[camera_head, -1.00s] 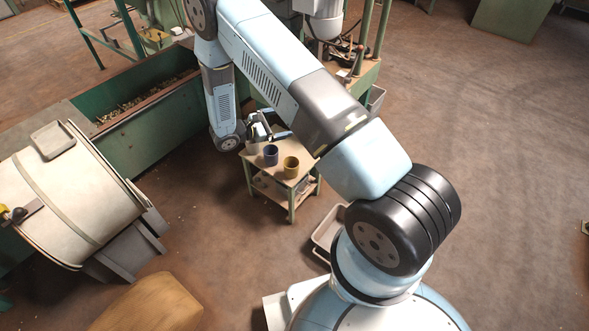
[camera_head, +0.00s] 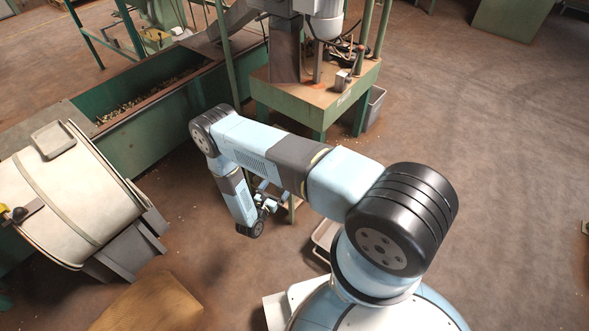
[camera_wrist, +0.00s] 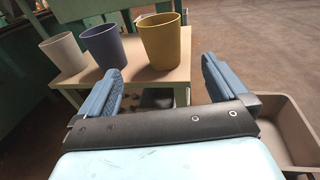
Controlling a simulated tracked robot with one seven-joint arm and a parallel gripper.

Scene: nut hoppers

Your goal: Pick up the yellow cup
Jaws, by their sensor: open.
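The yellow cup (camera_wrist: 164,42) stands upright at the right end of a row on a small light-topped table (camera_wrist: 141,77) in the wrist view. A purple-blue cup (camera_wrist: 104,46) stands just left of it, and a beige cup (camera_wrist: 63,52) is further left. My gripper (camera_wrist: 158,76) is open and empty, its blue-padded fingers spread in front of the table. The yellow cup is beyond the fingers, roughly between them, and not touching them. In the head view my gripper (camera_head: 268,207) is low by the table, and my arm hides the cups.
A grey bin (camera_wrist: 290,135) is on the floor to the right in the wrist view. In the head view a green machine bench (camera_head: 300,95) stands behind my arm, a green trough (camera_head: 150,135) at left, and a large white drum (camera_head: 75,200) nearer. Floor at right is clear.

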